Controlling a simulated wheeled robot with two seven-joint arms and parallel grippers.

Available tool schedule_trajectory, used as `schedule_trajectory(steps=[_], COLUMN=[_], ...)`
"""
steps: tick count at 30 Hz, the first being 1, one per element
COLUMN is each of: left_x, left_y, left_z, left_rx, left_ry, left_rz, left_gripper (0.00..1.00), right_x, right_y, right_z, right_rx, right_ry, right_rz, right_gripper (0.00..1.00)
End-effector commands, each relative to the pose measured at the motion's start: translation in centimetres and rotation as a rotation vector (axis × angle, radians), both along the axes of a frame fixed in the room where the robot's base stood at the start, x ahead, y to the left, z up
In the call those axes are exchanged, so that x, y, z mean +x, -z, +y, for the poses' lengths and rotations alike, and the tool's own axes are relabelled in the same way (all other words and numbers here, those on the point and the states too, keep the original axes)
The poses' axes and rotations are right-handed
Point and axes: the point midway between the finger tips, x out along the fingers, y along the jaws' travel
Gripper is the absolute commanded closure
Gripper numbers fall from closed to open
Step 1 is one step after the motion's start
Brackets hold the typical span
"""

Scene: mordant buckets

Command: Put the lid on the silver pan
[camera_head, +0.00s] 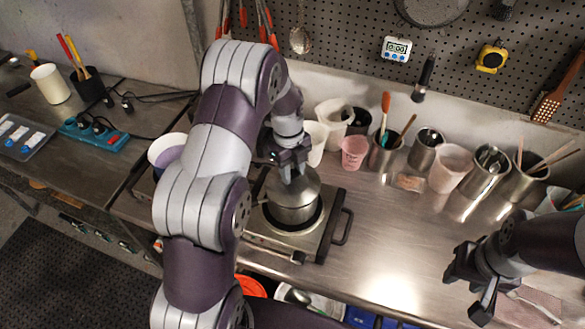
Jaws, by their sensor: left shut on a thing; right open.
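The silver pan (291,215) stands on the burner of a small hot plate in the middle of the view. The silver lid (305,192) is at the pan's top, over its opening. I cannot tell whether its rim rests fully on the pan or sits slightly above it. My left gripper (293,172) points down from above and is shut on the lid; its fingers hide the grip point. My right gripper (474,291) is open and empty over the right front of the counter, apart from the pan.
The hot plate (325,240) has a handle on its right side. White containers, a pink cup (354,152) and several metal cups with tools line the back wall. A purple-filled white bucket (167,150) stands left, partly behind my arm. The counter right of the hot plate is clear.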

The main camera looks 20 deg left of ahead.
Motion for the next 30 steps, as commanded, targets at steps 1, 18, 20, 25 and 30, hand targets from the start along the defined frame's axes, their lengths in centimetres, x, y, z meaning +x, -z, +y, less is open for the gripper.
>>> schedule_trajectory(steps=[1,18,20,25,30], left_x=[0.02,0.01,0.01,0.0,-0.01], left_y=[-0.03,0.88,0.93,0.88,0.88], left_z=[0.0,-0.01,0.0,0.0,-0.01], left_rx=[0.0,0.0,0.0,0.0,0.0], left_ry=[0.0,0.0,0.0,0.0,0.0], left_rz=[-0.001,-0.002,-0.002,-0.002,-0.002], left_gripper=[1.0,1.0,1.0,1.0,0.36], right_x=[0.0,0.0,0.0,-0.01,-0.01], right_y=[0.01,0.83,0.87,0.81,0.81], right_z=[0.0,0.0,0.0,0.0,0.0], right_rx=[0.0,0.0,0.0,0.0,0.0], right_ry=[0.0,0.0,0.0,0.0,0.0], right_rz=[0.0,0.0,0.0,0.0,0.0], right_gripper=[0.57,0.57,0.57,0.57,0.57])
